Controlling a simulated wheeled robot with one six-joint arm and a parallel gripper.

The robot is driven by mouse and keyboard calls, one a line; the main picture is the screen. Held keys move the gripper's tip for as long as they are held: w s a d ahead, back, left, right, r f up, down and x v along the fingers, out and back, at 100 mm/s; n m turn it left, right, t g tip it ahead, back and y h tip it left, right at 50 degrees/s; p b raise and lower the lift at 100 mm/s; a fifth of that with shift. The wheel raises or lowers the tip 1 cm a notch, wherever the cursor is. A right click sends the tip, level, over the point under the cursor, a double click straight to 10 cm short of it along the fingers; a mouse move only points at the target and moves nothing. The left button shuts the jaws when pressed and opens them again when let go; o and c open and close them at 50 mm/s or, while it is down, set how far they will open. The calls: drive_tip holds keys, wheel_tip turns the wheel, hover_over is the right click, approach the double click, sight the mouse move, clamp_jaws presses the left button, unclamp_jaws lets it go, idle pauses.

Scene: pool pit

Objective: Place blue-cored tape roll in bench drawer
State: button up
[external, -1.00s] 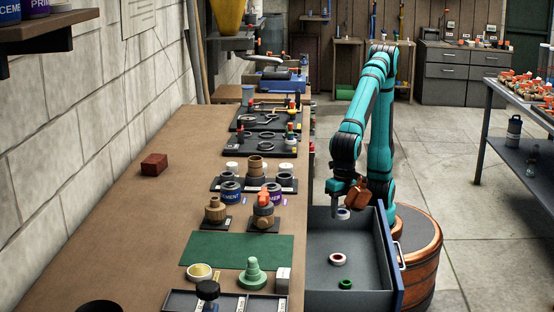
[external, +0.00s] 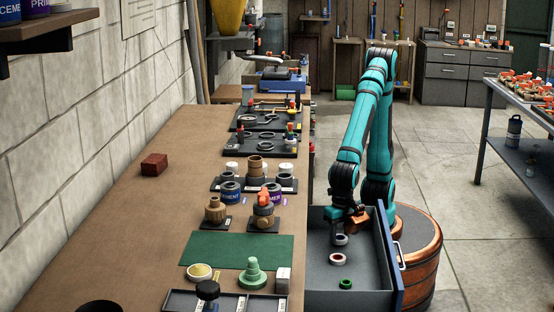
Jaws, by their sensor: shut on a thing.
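The blue-cored tape roll (external: 341,239), white with a dark blue centre, is at my gripper (external: 342,229) in the external view. My gripper points down inside the open bench drawer (external: 378,297) and is shut on the roll. The roll is low, near the drawer floor; I cannot tell whether it touches it. The fingertips are small and partly hidden by the wrist. A white roll with a reddish-brown core (external: 338,259) and a green ring (external: 345,284) lie on the drawer floor in front of it.
The bench (external: 150,215) stands left of the drawer, with a green mat (external: 237,250), fittings on small stands and a red block (external: 154,164). The drawer's blue front panel (external: 391,255) rises on the right. The front left of the drawer floor is bare.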

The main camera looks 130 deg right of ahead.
drive_tip(key=shift+f, duration=0.55)
drive_tip(key=shift+f, duration=0.1)
drive_tip(key=o, duration=1)
drive_tip(key=shift+c, duration=0.2)
wheel_tip(320, 180, up, 12)
